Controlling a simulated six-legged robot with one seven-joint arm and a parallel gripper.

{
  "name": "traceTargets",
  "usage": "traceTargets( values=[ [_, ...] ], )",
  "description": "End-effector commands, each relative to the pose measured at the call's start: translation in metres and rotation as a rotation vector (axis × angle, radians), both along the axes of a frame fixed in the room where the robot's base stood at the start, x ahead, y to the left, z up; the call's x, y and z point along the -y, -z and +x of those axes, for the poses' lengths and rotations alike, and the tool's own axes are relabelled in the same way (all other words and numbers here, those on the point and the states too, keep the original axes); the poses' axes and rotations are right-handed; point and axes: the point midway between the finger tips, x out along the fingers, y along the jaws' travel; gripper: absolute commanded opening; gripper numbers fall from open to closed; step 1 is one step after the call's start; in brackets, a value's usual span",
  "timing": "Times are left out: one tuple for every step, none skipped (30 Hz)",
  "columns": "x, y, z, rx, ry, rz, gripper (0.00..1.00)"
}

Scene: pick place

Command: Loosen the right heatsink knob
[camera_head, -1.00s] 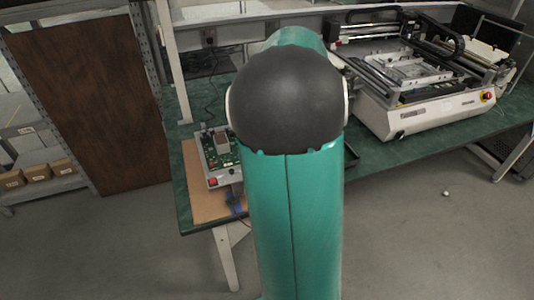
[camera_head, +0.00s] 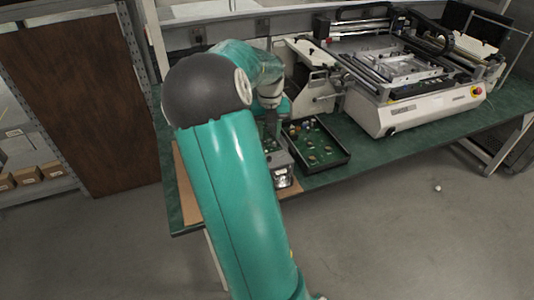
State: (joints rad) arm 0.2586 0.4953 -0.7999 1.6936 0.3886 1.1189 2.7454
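The board fixture (camera_head: 284,181), a grey box with a green circuit board on top, stands on the table, partly hidden by my green arm. My gripper (camera_head: 272,128) points down at the end of the wrist, over or just behind the fixture's board. Its fingers are dark, small and unclear, so I cannot tell whether they are open or touch anything. The heatsink and its right knob cannot be made out.
A black tray (camera_head: 345,158) with a green base and several small parts lies to the right of the fixture. A large white machine (camera_head: 415,103) stands farther right. A brown mat (camera_head: 186,190) lies under the fixture. The table (camera_head: 400,150) is clear in front of the machine.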

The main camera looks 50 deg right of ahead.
Motion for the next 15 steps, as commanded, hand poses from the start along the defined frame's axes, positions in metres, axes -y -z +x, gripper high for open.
traceTargets(
  values=[
    [0.0,0.011,-0.001,-0.004,0.002,0.003,0.38],
    [0.0,0.017,-0.001,-0.004,0.002,0.002,0.38],
    [0.0,0.025,-0.001,-0.004,0.001,0.003,0.38],
    [0.0,0.031,-0.001,-0.004,0.001,0.002,0.38],
    [0.0,0.037,-0.001,-0.004,0.0,0.002,0.38],
    [0.0,0.045,0.0,-0.003,0.0,0.003,0.38],
    [0.0,0.051,0.0,-0.003,0.0,0.003,0.38],
    [0.0,0.057,0.0,-0.004,0.0,0.003,0.38],
    [0.0,0.065,0.0,-0.004,-0.001,0.002,0.38],
    [0.0,0.07,0.001,-0.003,-0.002,0.003,0.38],
    [0.0,0.075,0.001,-0.003,-0.002,0.003,0.38],
    [0.0,0.081,0.001,-0.001,-0.002,0.001,0.38],
    [0.0,0.085,0.001,-0.003,-0.003,0.001,0.38],
    [0.0,0.088,0.002,-0.002,-0.004,0.002,0.38],
    [0.0,0.092,0.003,-0.001,-0.005,0.001,0.38]
  ],
)
